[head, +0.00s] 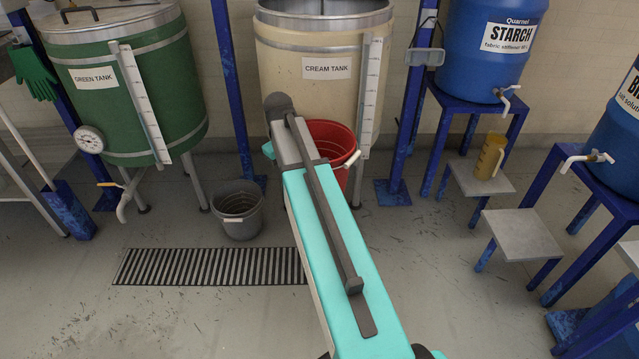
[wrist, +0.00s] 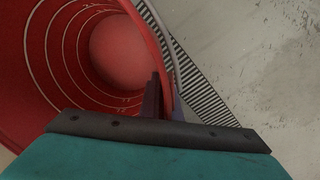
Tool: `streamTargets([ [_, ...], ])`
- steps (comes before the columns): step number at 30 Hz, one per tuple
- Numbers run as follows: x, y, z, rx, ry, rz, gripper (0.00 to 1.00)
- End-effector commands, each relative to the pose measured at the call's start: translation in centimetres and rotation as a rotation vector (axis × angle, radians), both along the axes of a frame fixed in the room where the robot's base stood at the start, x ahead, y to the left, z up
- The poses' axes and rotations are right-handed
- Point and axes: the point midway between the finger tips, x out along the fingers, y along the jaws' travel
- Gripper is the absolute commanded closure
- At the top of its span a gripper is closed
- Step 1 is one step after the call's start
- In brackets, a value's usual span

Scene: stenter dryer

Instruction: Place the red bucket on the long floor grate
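The red bucket (head: 333,137) shows in the head view in front of the cream tank, partly covered by my arm. In the wrist view its ringed inside (wrist: 70,60) fills the left half, with its rim running down to my gripper (wrist: 163,98). The fingers are close together at the rim, a dark one on the inner side, and look shut on it. In the head view my arm hides the fingers. The long floor grate (head: 210,267) lies on the floor left of my arm; its slats (wrist: 200,85) also show beside the bucket. I cannot tell whether the bucket touches the floor.
A grey bucket (head: 238,208) stands just behind the grate. The green tank (head: 125,80) and cream tank (head: 310,85) stand at the back, with blue posts between. Blue stands with drums and small steps (head: 522,234) are on the right. The floor around the grate's front is clear.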

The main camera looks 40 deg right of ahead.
Motion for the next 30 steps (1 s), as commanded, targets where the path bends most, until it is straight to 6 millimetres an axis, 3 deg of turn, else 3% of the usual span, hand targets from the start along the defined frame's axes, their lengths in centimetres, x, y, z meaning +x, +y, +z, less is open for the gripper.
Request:
streamTargets([
  [1, 0.5, 1.8, 0.9, -0.002, -0.004, 0.032, 1.0],
  [9, 1.7, 10.1, 4.1, 0.0, -0.004, 0.173, 1.0],
  [15, 1.6, 16.0, 4.5, 0.001, -0.004, 0.275, 1.0],
  [21, 1.3, 19.3, 3.5, 0.002, -0.003, 0.332, 1.0],
  [30, 0.9, 21.7, 2.2, 0.003, -0.003, 0.374, 1.0],
])
